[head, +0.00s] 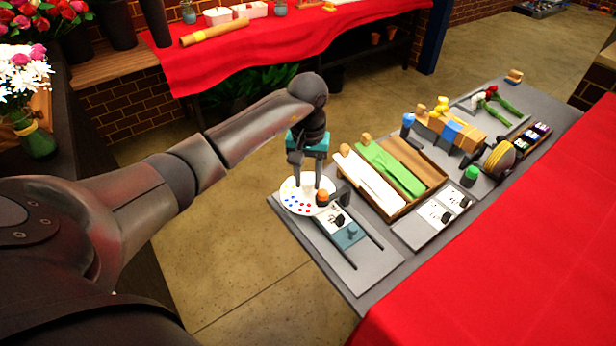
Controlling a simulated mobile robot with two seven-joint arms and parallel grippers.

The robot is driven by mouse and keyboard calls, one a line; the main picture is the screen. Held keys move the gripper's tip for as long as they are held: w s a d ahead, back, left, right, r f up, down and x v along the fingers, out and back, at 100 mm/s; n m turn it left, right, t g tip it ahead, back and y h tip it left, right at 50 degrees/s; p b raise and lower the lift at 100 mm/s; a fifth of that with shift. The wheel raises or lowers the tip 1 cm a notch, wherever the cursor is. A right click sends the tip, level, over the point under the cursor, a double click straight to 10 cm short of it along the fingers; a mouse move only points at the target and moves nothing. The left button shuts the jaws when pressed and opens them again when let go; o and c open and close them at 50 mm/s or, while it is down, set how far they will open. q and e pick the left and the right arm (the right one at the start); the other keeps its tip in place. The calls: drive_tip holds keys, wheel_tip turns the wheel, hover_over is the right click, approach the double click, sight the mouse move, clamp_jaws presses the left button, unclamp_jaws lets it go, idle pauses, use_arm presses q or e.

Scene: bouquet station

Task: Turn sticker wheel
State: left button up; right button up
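The sticker wheel (290,203) is a white disc with several coloured dots, at the near left corner of the grey station board in the head view. My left gripper (308,184) reaches down over the wheel from above, its two dark fingers apart with nothing visible between them. The fingertips are at or just above the disc; I cannot tell whether they touch it. They hide part of the disc. An orange knob (322,197) on a dark mount stands at the wheel's right edge. My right gripper is not in view.
A slotted plate with a teal slider block (348,236) lies in front of the wheel. A wooden tray (417,156) with white and green sheets is to the right. Beyond stand a green-topped dark piece (470,174), a ribbon roll (499,158) and red roses (491,91).

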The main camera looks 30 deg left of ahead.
use_arm(q)
clamp_jaws()
drive_tip(key=shift+n, duration=0.3)
drive_tip(key=shift+n+b, duration=0.65)
drive_tip(key=shift+n, duration=0.25)
drive_tip(key=n, duration=0.3)
drive_tip(key=shift+n, duration=1.6)
drive_tip(key=o, duration=0.5)
unclamp_jaws()
